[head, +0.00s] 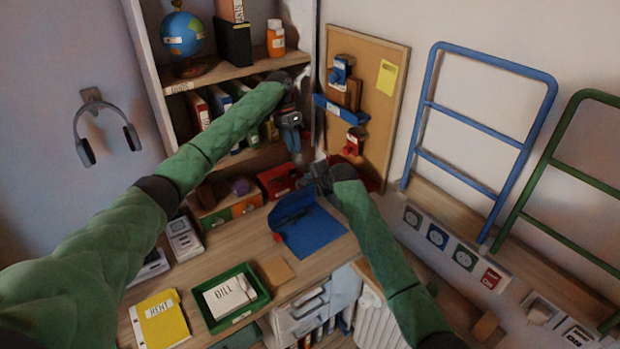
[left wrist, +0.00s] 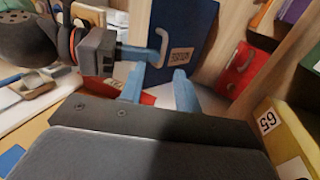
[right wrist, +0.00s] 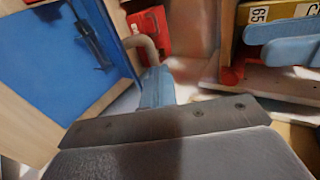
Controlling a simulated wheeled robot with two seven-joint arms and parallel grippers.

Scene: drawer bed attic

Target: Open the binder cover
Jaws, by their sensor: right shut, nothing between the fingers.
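Several labelled binders (head: 198,110) stand upright in the shelf, partly behind my left arm. A yellow binder-like folder (head: 165,322) marked RENT lies flat at the desk's front left. A blue folder-like piece (head: 318,236) with a darker raised flap lies on the desk; I cannot tell which is the task's binder. My left gripper (head: 292,120) is open in front of the shelf; its fingers show apart in the left wrist view (left wrist: 158,84). My right gripper (head: 316,178) is shut and empty, lower, above the back of the desk; its fingers show together in the right wrist view (right wrist: 155,90).
A red box (head: 278,180) stands at the back of the desk. A corkboard (head: 385,62) with small holders is on the wall. Blue (head: 425,120) and green (head: 540,165) rails stand right. A globe (head: 183,35) sits above.

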